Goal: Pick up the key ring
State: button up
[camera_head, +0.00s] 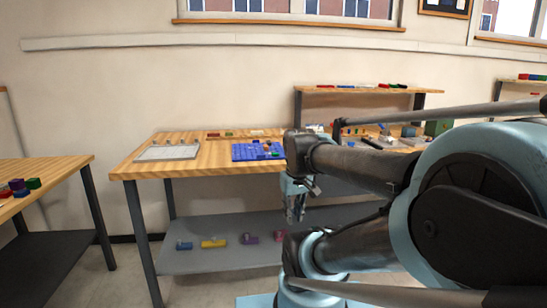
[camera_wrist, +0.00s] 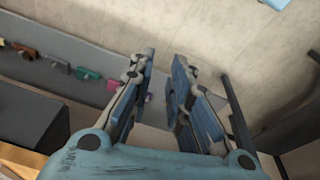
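I cannot make out a key ring in either view; small items on the workbench are too small to tell apart. My gripper (camera_head: 295,215) points down in front of the wooden workbench (camera_head: 210,165), below its top and near the lower shelf. In the wrist view my gripper (camera_wrist: 164,58) is open, with a clear gap between its two fingers and nothing held there. My arm hides part of the right side of the bench.
A blue mat (camera_head: 243,152) with small items and a grey tray (camera_head: 165,153) lie on the bench. The lower grey shelf (camera_head: 195,263) holds several small coloured objects. A raised shelf (camera_head: 345,90) stands behind. Another table (camera_head: 50,170) is at left.

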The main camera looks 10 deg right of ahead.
jog(key=w+r+n, duration=0.7)
jog(key=w+r, duration=0.9)
jog(key=w, duration=0.1)
jog(key=n, duration=0.7)
send_near(273, 154)
jog(key=f, duration=0.2)
jog(key=w+f, duration=0.1)
jog(key=f, duration=0.2)
jog(key=w+f, duration=0.1)
jog(key=f, duration=0.1)
jog(key=shift+f, duration=0.35)
grip_shut()
